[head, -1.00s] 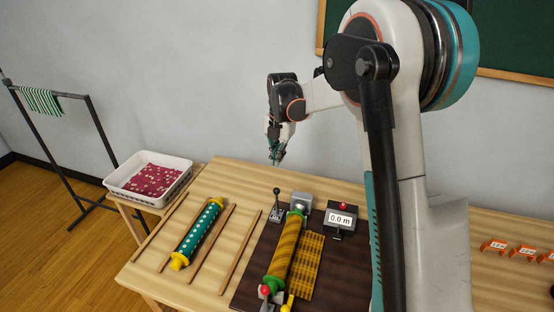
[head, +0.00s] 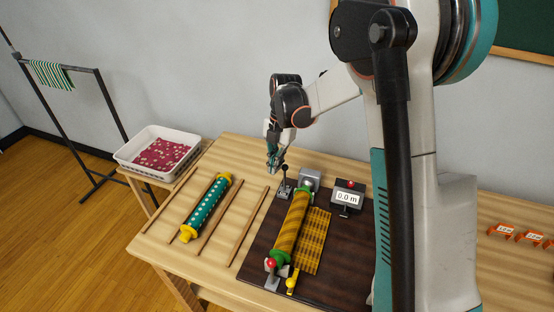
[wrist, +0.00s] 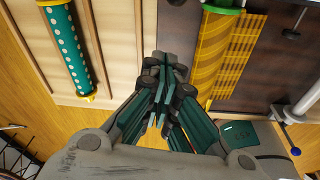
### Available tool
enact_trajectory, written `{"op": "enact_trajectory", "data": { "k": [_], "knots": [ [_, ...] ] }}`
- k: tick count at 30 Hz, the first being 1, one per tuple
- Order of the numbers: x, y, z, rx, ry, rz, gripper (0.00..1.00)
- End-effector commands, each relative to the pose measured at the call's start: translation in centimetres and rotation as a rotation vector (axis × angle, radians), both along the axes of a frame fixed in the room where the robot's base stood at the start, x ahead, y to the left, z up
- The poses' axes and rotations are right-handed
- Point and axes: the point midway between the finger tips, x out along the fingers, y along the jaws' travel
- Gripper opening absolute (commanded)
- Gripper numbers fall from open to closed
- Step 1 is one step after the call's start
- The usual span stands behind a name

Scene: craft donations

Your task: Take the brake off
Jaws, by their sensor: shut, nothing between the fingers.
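A lever with a black knob (head: 285,168) on a small grey base stands near the far end of a yellow patterned roll (head: 291,222); it looks roughly upright. I take it for the brake, though no label is readable. My gripper (head: 273,165) is just left of the knob in the head view; whether they touch I cannot tell. In the wrist view my gripper (wrist: 163,90) has its fingers together, with nothing seen between them. The lever is not made out in the wrist view. The yellow roll (wrist: 216,50) shows there to the right of the fingers.
A meter reading 0.0 m (head: 347,198) stands right of the lever. A grey block (head: 309,180) is at the roll's far end. A teal dotted roll (head: 206,207) lies between wooden strips at left. A red knob (head: 270,263) and yellow handle (head: 291,283) are at the near end.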

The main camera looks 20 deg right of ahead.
Motion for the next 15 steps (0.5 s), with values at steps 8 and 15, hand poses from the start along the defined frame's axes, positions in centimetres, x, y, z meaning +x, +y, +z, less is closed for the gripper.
{"op": "enact_trajectory", "data": {
  "k": [8, 15],
  "knots": [
    [-0.5, 0.8, -5.8, 0.0, 0.0, 0.002, 0.0],
    [1.5, -1.3, -5.4, 0.0, 0.0, 0.0, 0.0]
  ]
}}
